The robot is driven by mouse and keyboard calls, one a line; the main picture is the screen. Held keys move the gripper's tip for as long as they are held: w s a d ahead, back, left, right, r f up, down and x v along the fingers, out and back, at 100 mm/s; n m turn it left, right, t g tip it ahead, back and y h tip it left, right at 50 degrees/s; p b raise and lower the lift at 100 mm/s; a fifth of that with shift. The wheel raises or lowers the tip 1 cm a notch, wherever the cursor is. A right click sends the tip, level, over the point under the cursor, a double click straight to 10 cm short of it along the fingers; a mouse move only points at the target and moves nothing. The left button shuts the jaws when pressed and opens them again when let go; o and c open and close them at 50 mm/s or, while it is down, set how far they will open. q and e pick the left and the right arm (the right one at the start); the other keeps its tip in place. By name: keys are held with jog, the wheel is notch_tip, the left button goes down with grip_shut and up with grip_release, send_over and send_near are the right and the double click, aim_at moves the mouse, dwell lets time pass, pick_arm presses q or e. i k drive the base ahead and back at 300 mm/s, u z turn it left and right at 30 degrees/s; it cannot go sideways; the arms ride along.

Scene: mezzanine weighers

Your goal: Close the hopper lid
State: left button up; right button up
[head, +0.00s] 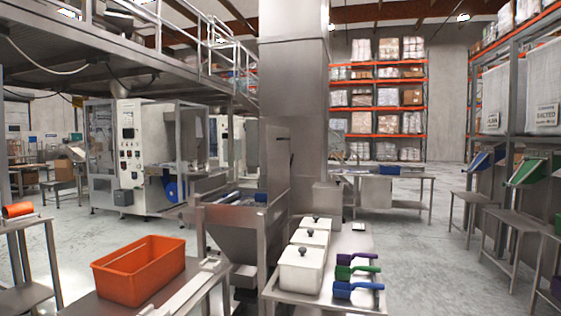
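A steel hopper (238,233) with sloping sides stands in the middle of the view, beside a tall metal column. Its top is open, and blue items (240,197) show at the mouth. A flat metal panel (268,160) stands upright behind the mouth and looks like the hopper lid swung up. Its hinge cannot be made out. Neither of my grippers is in view.
An orange bin (139,268) sits on a bench at the front left. A steel table (338,290) at the front right holds white lidded tubs (303,268) and coloured scoops (358,290). Open floor (425,262) lies to the right.

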aim_at(278, 178)
jog(key=i, duration=1.3)
jog(key=u, duration=2.95)
jog(key=k, duration=1.9)
jog(key=z, duration=1.45)
